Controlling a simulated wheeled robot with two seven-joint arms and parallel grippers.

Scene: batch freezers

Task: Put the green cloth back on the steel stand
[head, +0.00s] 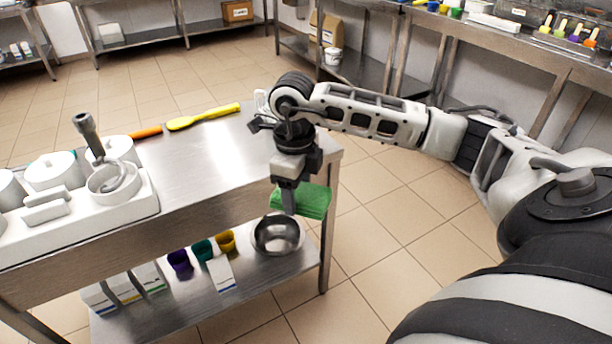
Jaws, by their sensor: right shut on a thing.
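My right gripper (289,203) reaches in from the right and points down at the right end of the near steel stand (215,155). It is shut on the folded green cloth (314,203). The cloth shows just below the stand's top edge at the front right corner, above the lower shelf as seen from here. I cannot tell whether it touches the stand. My left gripper is not in view.
On the stand top are a white unit with lidded tubs (55,172), a yellow spatula (203,116) and an orange handle (146,133). The lower shelf holds a steel bowl (262,236), coloured cups (202,250) and cartons (220,272). Floor to the right is clear.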

